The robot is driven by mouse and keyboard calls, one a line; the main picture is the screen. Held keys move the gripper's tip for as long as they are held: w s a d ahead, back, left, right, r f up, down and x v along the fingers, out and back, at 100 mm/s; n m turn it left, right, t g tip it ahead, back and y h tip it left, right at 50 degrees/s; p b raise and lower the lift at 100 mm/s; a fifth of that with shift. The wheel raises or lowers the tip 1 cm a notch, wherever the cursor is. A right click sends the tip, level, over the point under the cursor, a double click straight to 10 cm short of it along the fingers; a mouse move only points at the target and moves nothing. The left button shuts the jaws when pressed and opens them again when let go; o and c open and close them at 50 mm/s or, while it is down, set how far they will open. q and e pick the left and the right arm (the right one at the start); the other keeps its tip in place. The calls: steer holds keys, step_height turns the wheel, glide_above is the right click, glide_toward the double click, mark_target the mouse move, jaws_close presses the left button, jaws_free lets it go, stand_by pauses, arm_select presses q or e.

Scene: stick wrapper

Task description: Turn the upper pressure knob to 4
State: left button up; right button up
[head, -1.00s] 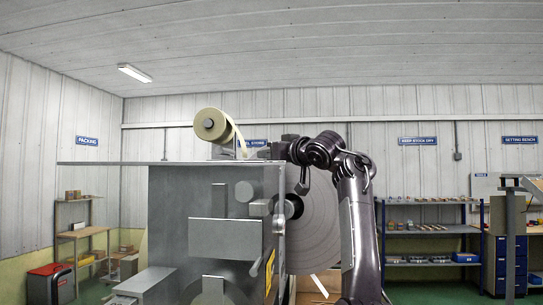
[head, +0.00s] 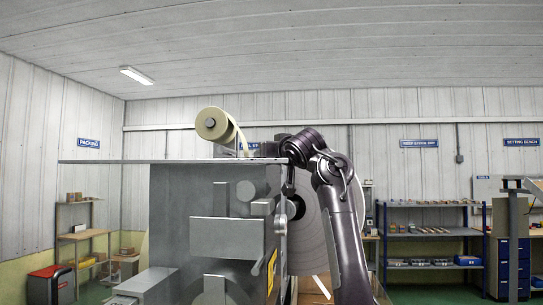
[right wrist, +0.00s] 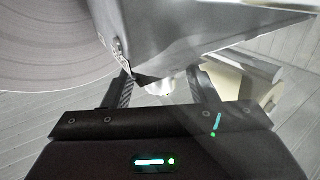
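The grey wrapping machine (head: 172,225) fills the middle of the head view. A small round grey disc (head: 245,191) and a short grey cylinder (head: 262,207) sit high on its front; I cannot tell which part is the upper pressure knob, and no scale is readable. My right arm reaches to the machine's upper right edge, where its gripper is not clearly visible in the head view. In the right wrist view my right gripper (right wrist: 163,88) has its fingers apart, with a pale rounded part (right wrist: 158,84) beyond the gap. A grey machine panel overhangs it. My left gripper is out of view.
A large pale disc (head: 313,225) stands right of the machine, close to my right arm. A tape roll (head: 212,124) sits above the flat top plate (head: 110,161). Shelves (head: 425,234) stand far back right. A grey block (head: 145,283) projects at lower left.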

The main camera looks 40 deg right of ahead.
steer(key=shift+s+a+f+b, duration=0.1)
steer(key=shift+s+a+b, duration=0.1)
steer(key=shift+s+b, duration=0.3)
steer(key=b+v, duration=0.4)
steer(key=v, duration=0.2)
steer(key=shift+s+a, duration=0.2)
steer(key=shift+s, duration=0.15)
steer(key=shift+c, duration=0.2)
